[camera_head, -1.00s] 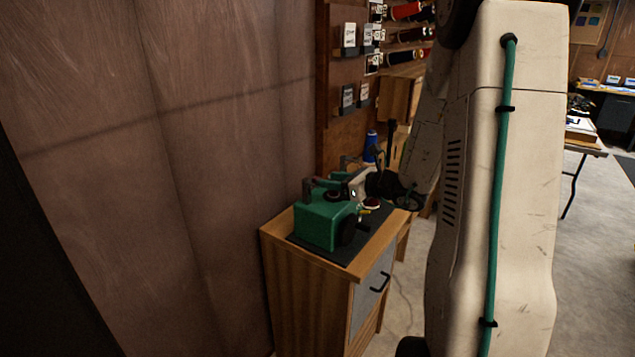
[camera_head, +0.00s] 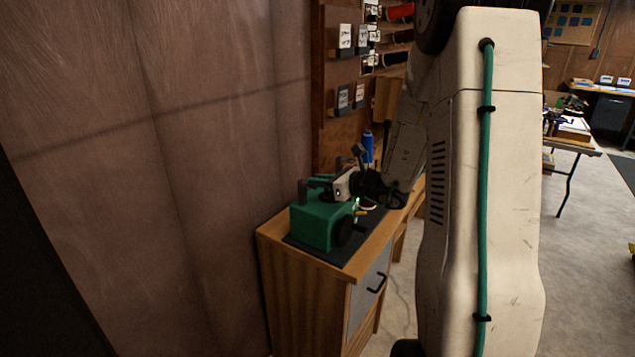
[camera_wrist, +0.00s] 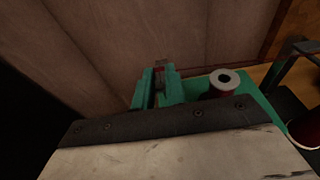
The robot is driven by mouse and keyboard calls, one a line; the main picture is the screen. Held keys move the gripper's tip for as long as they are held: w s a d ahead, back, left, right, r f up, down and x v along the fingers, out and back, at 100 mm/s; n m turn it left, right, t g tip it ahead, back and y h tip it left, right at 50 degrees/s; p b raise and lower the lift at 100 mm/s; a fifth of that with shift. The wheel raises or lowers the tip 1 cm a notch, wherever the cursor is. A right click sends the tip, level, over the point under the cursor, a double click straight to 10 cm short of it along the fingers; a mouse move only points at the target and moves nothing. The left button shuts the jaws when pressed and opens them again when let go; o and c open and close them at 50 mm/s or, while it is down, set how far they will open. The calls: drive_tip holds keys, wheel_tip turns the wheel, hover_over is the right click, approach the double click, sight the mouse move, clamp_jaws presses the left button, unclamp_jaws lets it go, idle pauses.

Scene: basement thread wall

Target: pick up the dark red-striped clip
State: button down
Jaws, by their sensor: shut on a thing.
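The small dark clip with a red band (camera_wrist: 159,70) shows in the wrist view between the two green fingers of my gripper (camera_wrist: 158,83), which is shut on it. In the head view my gripper (camera_head: 314,185) is at the top of the green machine (camera_head: 318,226) on the cabinet. The clip is too small to make out there. I cannot tell whether it touches the machine.
The wooden cabinet (camera_head: 303,293) carries a dark mat (camera_head: 331,254). A red spool with a pale top (camera_wrist: 225,81) stands close right of my fingers. The brown wall (camera_head: 150,130) is close on the left.

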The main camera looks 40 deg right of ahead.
drive_tip(key=s+d+r, duration=0.2)
drive_tip(key=s+d, duration=0.2)
drive_tip(key=d, duration=0.3)
drive_tip(key=s+d+r, duration=0.3)
drive_tip(key=s+d, duration=0.1)
drive_tip(key=d, duration=0.3)
drive_tip(key=shift+s, duration=0.1)
